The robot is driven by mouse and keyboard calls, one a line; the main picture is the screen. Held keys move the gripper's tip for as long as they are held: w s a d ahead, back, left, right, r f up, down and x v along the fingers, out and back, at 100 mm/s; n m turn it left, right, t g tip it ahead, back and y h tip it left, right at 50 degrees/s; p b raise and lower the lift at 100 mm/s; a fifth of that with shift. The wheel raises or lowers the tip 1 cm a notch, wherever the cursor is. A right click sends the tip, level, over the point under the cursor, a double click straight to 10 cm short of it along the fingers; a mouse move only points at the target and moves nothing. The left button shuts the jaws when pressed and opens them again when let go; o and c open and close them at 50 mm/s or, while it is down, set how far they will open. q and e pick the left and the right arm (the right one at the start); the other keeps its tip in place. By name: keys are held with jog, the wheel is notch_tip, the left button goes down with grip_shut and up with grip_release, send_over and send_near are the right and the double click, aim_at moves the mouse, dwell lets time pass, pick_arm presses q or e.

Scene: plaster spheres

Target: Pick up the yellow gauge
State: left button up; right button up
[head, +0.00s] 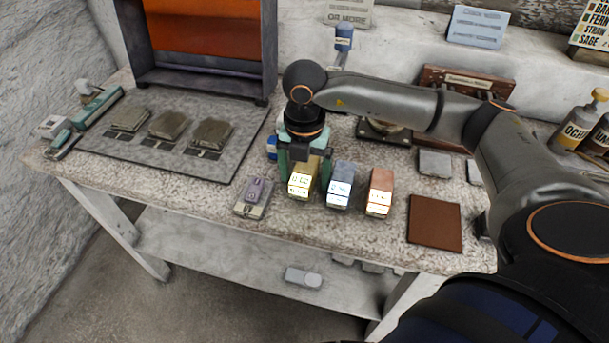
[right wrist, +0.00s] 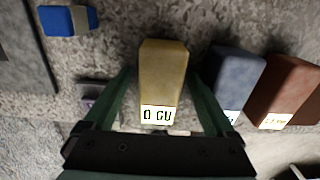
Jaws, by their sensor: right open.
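The yellow gauge (head: 299,186) is a small upright block with a lit display, standing near the table's front edge. In the right wrist view the yellow gauge (right wrist: 163,80) lies between the two fingers, with a gap on each side. My right gripper (head: 305,182) is open and reaches down around the gauge from above. In the right wrist view my right gripper (right wrist: 163,95) has its green fingers spread. A blue-grey gauge (head: 340,186) and a red-brown gauge (head: 379,192) stand to the right of it. My left gripper is not in view.
A grey-purple device (head: 254,197) lies just left of the yellow gauge. A brown square mat (head: 435,223) lies at the right. A dark grey mat (head: 115,150) with several stone-like blocks covers the left. A blue object (right wrist: 68,21) is behind the gauge.

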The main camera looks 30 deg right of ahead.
jog(key=shift+c, duration=0.2)
grip_shut()
dwell(0.5)
